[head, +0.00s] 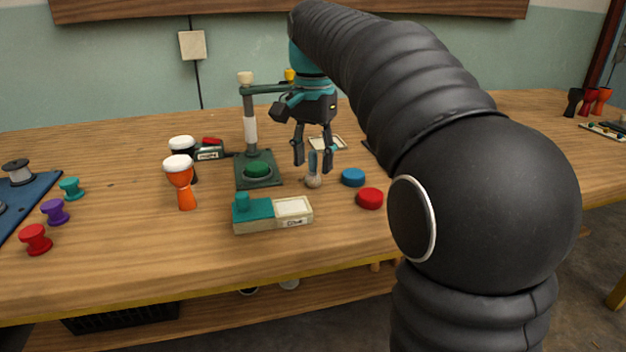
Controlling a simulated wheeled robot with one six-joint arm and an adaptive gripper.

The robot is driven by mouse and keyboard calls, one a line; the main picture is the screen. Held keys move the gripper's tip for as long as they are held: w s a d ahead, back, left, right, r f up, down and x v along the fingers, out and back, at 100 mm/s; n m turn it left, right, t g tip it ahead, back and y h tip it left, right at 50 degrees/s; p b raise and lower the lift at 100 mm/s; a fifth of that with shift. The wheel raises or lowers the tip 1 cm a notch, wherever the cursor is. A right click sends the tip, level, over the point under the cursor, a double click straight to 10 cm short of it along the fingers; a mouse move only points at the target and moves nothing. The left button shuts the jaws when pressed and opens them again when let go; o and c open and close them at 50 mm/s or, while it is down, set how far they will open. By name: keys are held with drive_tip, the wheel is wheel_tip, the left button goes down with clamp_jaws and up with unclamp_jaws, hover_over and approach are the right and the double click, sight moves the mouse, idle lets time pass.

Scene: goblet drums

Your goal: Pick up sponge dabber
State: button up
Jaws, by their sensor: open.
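The sponge dabber (313,181) appears to be the small upright piece with a pale rounded bottom and a thin blue-teal handle. It stands on the wooden table, right of the green press base. My gripper (313,163) points down above it with its two dark fingers apart. The handle's top shows between the fingers in the picture. I cannot tell whether either finger touches it. The dabber's lower part is below the fingertips.
A stand (258,170) with a green disc is just left. In front is a teal and cream labelled box (272,214). A blue disc (353,177) and a red disc (370,198) lie right. An orange goblet drum (181,182) stands left.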

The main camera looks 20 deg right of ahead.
drive_tip(key=shift+f, duration=0.7)
clamp_jaws()
drive_tip(key=shift+r, duration=0.15)
